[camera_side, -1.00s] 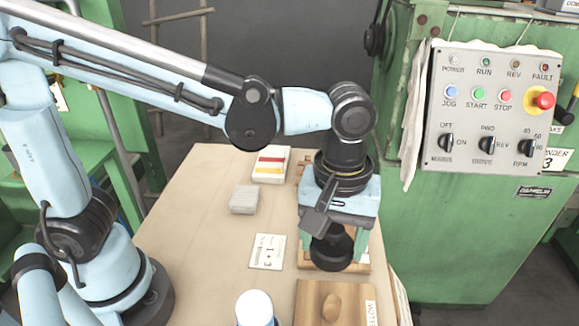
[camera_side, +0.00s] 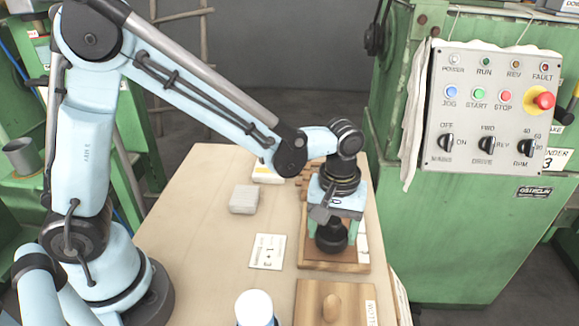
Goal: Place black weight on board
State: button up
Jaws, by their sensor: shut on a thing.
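The black weight (camera_side: 331,238) is a dark round piece with a narrower top. My gripper (camera_side: 332,222) points down and is shut on its top. The weight is over the wooden board (camera_side: 333,265) on the right side of the table. Whether its underside touches the board cannot be told from this view. My gripper hides the middle of the board; its front edge and right side show.
A lidded wooden box (camera_side: 325,303) stands in front of the board. A white-capped bottle (camera_side: 255,307), a printed card (camera_side: 267,251) and a grey block (camera_side: 244,199) stand to the left. A green machine with a control panel (camera_side: 490,110) is at right.

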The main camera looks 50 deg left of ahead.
jog(key=shift+f, duration=0.6)
jog(key=o, duration=1.6)
jog(key=shift+f, duration=0.15)
jog(key=shift+o, duration=0.2)
